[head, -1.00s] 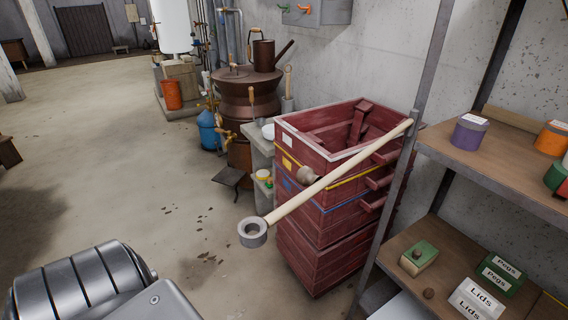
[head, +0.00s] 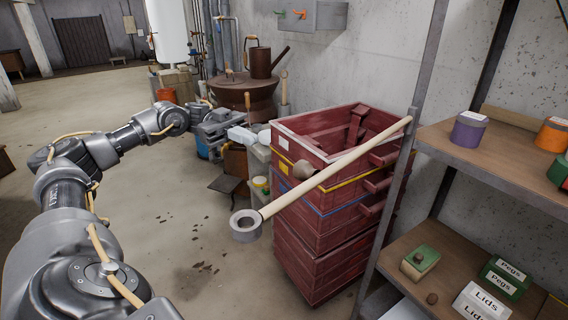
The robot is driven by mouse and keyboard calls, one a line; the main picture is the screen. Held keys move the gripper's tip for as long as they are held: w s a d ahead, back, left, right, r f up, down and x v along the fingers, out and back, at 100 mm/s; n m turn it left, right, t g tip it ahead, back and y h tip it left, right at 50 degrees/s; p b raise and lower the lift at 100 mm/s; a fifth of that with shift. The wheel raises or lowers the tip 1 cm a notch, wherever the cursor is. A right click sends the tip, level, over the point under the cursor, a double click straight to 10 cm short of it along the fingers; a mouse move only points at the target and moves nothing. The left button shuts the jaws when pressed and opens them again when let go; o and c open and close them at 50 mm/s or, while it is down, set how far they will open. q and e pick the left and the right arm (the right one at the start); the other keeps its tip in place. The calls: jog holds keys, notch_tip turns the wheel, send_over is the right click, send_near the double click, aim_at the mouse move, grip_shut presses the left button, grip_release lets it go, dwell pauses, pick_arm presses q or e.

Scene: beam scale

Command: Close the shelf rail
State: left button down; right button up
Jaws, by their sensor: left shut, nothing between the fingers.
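The shelf rail (head: 335,171) is a pale wooden bar. It runs from the grey shelf post (head: 396,185) out to the lower left, in front of the dark red crates, and ends in a grey ring (head: 246,225). It stands swung out from the shelf. My left gripper (head: 258,136) is shut and empty, beyond the rail and left of the crates' top. It is apart from the rail and its ring. My right gripper is not in view.
The shelf (head: 465,160) at right holds tins and labelled boxes. A copper still (head: 243,92) stands at the back. Floor at left is open.

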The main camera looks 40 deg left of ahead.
pick_arm(q)
jog(key=s+d+r+p, duration=0.1)
jog(key=s+d+p, duration=0.2)
jog(key=d+p, duration=0.5)
jog(key=shift+d+g+p, duration=0.3)
jog(key=shift+d+g, duration=0.1)
jog(key=shift+d, duration=2.5)
jog(key=shift+r, duration=0.1)
